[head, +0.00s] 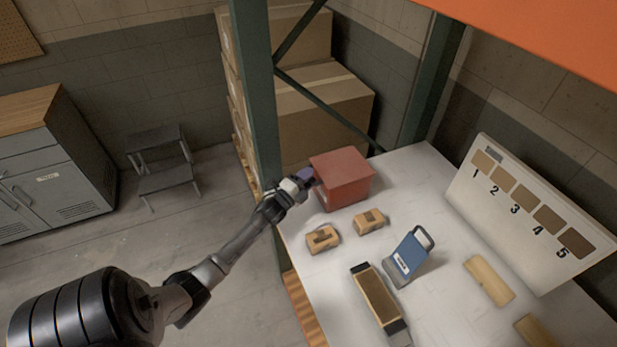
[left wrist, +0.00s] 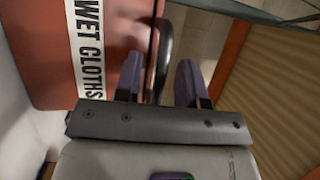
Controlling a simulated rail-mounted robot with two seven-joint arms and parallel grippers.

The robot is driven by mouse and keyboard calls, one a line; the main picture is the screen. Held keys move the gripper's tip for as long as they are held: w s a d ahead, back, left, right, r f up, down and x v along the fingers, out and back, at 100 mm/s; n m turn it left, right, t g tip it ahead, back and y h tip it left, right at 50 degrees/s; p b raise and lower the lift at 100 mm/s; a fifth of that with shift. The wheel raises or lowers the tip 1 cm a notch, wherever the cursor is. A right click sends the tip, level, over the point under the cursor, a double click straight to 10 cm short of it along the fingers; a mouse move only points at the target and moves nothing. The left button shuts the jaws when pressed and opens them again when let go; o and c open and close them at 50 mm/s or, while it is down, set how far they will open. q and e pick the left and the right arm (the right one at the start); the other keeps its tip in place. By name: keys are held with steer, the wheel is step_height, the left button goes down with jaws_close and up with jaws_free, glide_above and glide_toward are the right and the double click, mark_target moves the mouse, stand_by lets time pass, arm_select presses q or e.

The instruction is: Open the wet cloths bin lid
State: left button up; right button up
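The wet cloths bin is a red box (head: 345,183) at the far left corner of the white table, and its lid (head: 338,162) looks closed. In the left wrist view the bin (left wrist: 45,50) fills the upper left, with a white "WET CLOTHS" label (left wrist: 88,50). A black curved handle (left wrist: 166,48) shows at the bin's edge. My left gripper (head: 307,175) is at the bin's left side. In the left wrist view its purple fingers (left wrist: 160,80) are apart, one on each side of the handle; I cannot tell if they touch it. My right gripper is out of view.
Two small cardboard boxes (head: 323,239) (head: 369,221), a blue device (head: 409,255) and a long tan-topped block (head: 379,300) are on the table (head: 335,285). A green rack post (head: 258,100) stands close to my left gripper. A numbered board (head: 530,215) is at right.

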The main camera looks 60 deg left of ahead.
arm_select(q)
steer(key=shift+w, duration=0.15)
steer(key=shift+c, duration=0.5)
jaws_close()
